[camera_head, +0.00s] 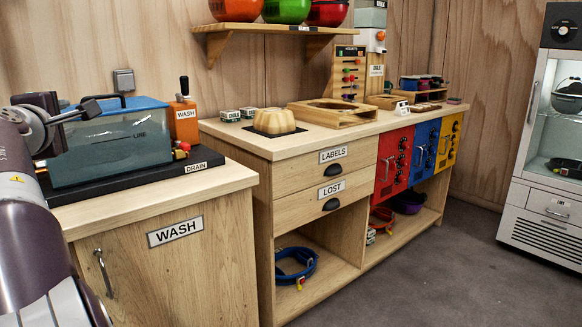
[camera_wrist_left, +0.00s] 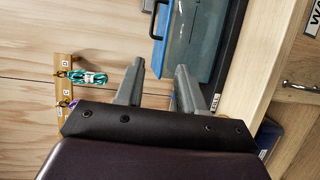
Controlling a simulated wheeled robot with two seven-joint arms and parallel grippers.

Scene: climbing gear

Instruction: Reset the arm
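My left arm (camera_head: 28,225) comes in from the left edge of the head view. My left gripper (camera_head: 92,107) is in front of the blue-lidded wash tank (camera_head: 105,148), which it partly covers. In the left wrist view the two grey fingers of my left gripper (camera_wrist_left: 160,78) stand apart with nothing between them. The tank also shows beyond the fingers in that view (camera_wrist_left: 192,45). Whether the gripper touches the tank cannot be told. My right gripper is in neither view.
The tank stands on a black drain tray (camera_head: 150,172) on the wash cabinet (camera_head: 175,262). A wooden counter (camera_head: 235,137) holds a tan mould (camera_head: 274,120). A teal rope (camera_wrist_left: 88,78) hangs on a wall rack. The floor at right is clear.

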